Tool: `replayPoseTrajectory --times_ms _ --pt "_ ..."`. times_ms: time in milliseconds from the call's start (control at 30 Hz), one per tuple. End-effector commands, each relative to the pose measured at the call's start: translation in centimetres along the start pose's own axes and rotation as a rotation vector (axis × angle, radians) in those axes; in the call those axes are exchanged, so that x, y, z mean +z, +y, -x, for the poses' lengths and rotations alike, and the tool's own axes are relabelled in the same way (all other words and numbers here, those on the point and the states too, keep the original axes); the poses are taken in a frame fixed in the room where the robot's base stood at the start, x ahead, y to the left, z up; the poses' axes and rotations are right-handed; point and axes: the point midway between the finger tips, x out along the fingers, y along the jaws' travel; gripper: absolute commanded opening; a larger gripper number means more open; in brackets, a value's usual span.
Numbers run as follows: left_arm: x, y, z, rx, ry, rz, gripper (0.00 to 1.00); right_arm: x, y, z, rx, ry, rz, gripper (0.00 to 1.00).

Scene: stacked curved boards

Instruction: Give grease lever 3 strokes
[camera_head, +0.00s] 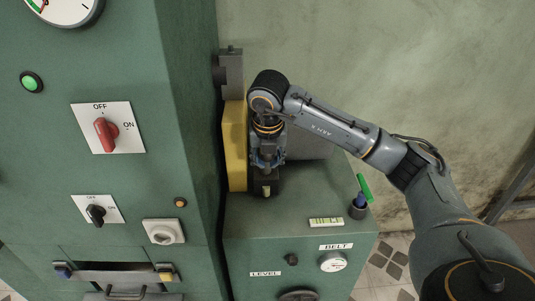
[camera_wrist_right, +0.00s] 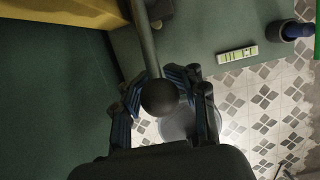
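The grease lever shows in the right wrist view as a grey rod (camera_wrist_right: 146,40) with a dark ball knob (camera_wrist_right: 160,97) at its end. My right gripper (camera_wrist_right: 163,85) has its fingers on either side of the knob. Whether the fingers touch the knob or leave a small gap cannot be told. In the head view my right gripper (camera_head: 267,160) points down beside the yellow guard, above the green machine top. My own wrist and fingers hide most of the lever there. My left gripper is in neither view.
A tall green cabinet (camera_head: 150,200) with switches stands at left. A yellow guard (camera_head: 235,150) is close to my gripper. On the low green housing (camera_head: 300,225) are a level vial (camera_head: 326,222) and a cup (camera_head: 358,208) holding a green-tipped item. Open floor lies at right.

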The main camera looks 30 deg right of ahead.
Motion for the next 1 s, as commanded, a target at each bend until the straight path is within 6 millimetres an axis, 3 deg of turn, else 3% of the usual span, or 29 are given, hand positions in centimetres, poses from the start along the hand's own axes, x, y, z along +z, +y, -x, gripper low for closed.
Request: replayPoseTrajectory --times_ms 33,67,467,1000 --pt "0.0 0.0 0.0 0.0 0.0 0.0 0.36 0.0 0.0 0.0 0.0 0.0 0.0 0.51" --pt "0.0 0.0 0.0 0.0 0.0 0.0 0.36 0.0 0.0 0.0 0.0 0.0 0.0 0.57" --pt "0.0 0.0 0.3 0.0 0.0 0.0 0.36 0.0 0.0 0.4 -0.001 0.001 0.0 0.57" --pt "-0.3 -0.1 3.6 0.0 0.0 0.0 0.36 0.1 0.0 5.7 0.0 0.001 0.0 0.57"
